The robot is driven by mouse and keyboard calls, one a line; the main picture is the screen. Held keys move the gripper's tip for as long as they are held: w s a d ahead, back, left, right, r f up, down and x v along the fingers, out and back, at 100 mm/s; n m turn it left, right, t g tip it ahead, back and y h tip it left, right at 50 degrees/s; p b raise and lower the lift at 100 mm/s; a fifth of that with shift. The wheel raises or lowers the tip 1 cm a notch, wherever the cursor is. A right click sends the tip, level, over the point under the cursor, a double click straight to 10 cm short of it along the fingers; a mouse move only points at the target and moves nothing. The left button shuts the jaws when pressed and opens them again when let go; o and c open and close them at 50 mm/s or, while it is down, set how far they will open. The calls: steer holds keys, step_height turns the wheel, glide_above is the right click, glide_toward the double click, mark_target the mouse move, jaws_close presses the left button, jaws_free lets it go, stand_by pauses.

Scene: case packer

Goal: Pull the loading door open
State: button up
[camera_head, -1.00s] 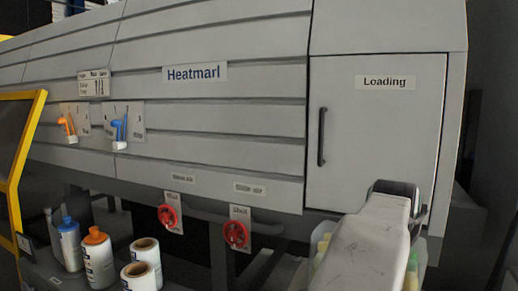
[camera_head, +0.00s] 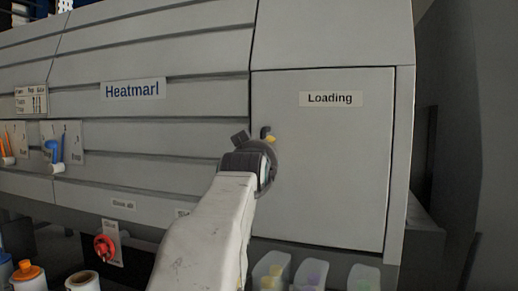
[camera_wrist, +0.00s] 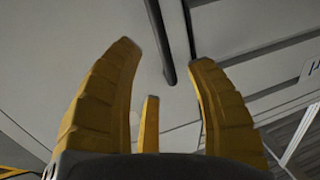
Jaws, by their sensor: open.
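The loading door (camera_head: 335,170) is a flat grey panel with a "Loading" label, and it looks shut in the head view. Its dark vertical handle is hidden behind my arm and gripper there. In the wrist view the dark handle bar (camera_wrist: 161,40) runs down from the top, its lower end between and beyond my fingertips. My gripper (camera_wrist: 165,52) is open, its yellow fingers spread to either side of the handle's line, with nothing held. In the head view my gripper (camera_head: 267,137) is in front of the door's left edge. Contact with the handle cannot be made out.
Below the door stand several bins (camera_head: 315,273) with coloured contents. Blue and orange levers (camera_head: 54,150) are on the left panel. A dark gap lies right of the machine.

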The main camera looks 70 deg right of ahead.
steer(key=shift+r+p+x, duration=0.2)
steer(key=shift+p+x, duration=0.45)
steer(key=shift+x, duration=0.6)
steer(key=shift+r+p+x, duration=0.15)
steer(key=shift+p+x, duration=0.45)
steer(key=shift+x, duration=0.65)
steer(key=shift+r+p+x, duration=0.2)
steer(key=shift+p+x, duration=0.45)
steer(key=shift+x, duration=0.6)
jaws_close()
